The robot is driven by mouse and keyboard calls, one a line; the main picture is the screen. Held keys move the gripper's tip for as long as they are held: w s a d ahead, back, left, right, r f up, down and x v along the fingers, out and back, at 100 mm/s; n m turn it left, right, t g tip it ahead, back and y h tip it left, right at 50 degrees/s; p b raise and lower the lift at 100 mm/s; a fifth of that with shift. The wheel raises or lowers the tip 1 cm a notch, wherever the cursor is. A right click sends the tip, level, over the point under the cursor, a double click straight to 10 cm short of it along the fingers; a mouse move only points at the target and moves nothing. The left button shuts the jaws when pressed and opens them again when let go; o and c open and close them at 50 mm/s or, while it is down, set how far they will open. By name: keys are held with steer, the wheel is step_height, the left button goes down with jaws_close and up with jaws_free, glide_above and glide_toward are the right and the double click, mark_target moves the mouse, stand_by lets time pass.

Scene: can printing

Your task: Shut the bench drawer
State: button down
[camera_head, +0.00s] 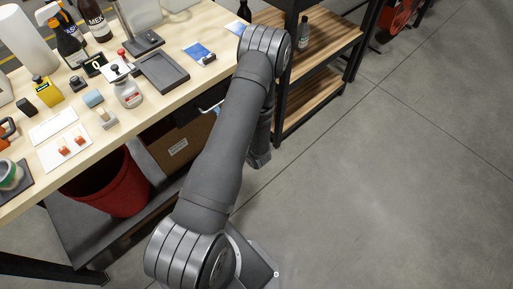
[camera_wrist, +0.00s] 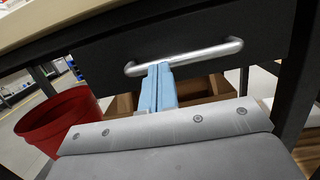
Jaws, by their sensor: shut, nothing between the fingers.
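The bench drawer has a dark front (camera_wrist: 200,35) with a pale metal bar handle (camera_wrist: 205,53), seen in the wrist view just under the bench top. In the head view, a dark part of the drawer (camera_head: 208,96) shows below the bench edge, partly hidden by my arm. I cannot tell exactly how far the drawer stands out. My gripper (camera_wrist: 158,72) is shut and empty, its pale blue fingers together. The fingertips overlap the left part of the handle in the wrist view; whether they touch it is unclear. My arm mostly hides the gripper in the head view.
The bench top (camera_head: 205,30) carries bottles, stamps, trays and cards. A red bin (camera_head: 115,185) and a cardboard box (camera_head: 180,150) stand below it. A wooden-shelved rack (camera_head: 320,55) is close by on the right. The grey floor (camera_head: 390,180) is clear.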

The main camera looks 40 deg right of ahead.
steer(key=s+f, duration=0.2)
steer(key=s, duration=1.1)
steer(key=shift+s+f, duration=0.3)
steer(key=shift+s, duration=0.1)
steer(key=shift+w+a, duration=0.1)
steer(key=shift+w, duration=0.05)
steer(key=w+r, duration=0.2)
steer(key=w, duration=1.1)
steer(key=shift+r, duration=0.2)
steer(key=s+f, duration=0.2)
steer(key=s, duration=1.1)
steer(key=shift+s+f, duration=0.15)
steer(key=shift+f, duration=0.05)
steer(key=w+r, duration=0.2)
steer(key=w, duration=1.1)
steer(key=shift+w+r, duration=0.15)
steer(key=shift+r, duration=0.05)
stand_by(1.6)
